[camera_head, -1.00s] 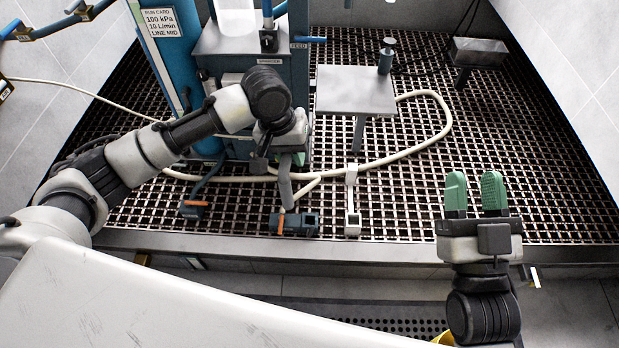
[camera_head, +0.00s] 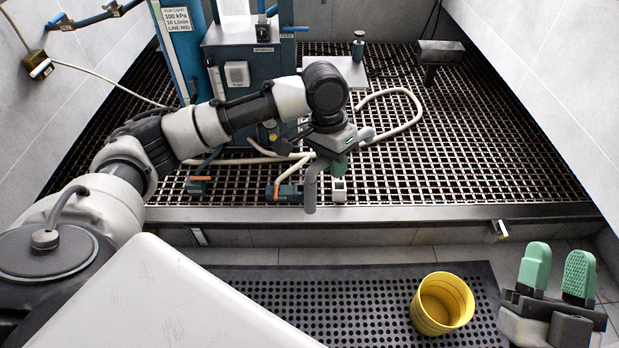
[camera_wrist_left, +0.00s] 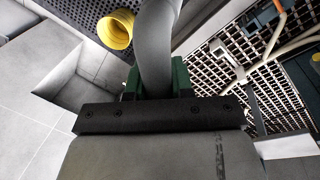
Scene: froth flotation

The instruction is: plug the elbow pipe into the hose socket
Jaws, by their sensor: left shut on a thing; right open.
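My left gripper (camera_head: 336,163) is shut on a grey elbow pipe (camera_head: 311,188), which hangs down in front of the grid floor. In the left wrist view the elbow pipe (camera_wrist_left: 157,45) stands between the green fingers and curves upward out of the picture. Below and behind the gripper are a white upright fitting (camera_head: 339,190) and a dark block with an orange lever (camera_head: 285,192). I cannot tell which of them is the hose socket. The pipe appears apart from both. My right gripper (camera_head: 557,275) is open and empty at the lower right.
A cream hose (camera_head: 415,112) loops over the grid floor (camera_head: 470,160). A blue machine (camera_head: 250,80) stands behind my left arm. A yellow bucket (camera_head: 441,304) stands on a dark perforated mat (camera_head: 300,300) in front of the raised edge. The grid's right side is mostly clear.

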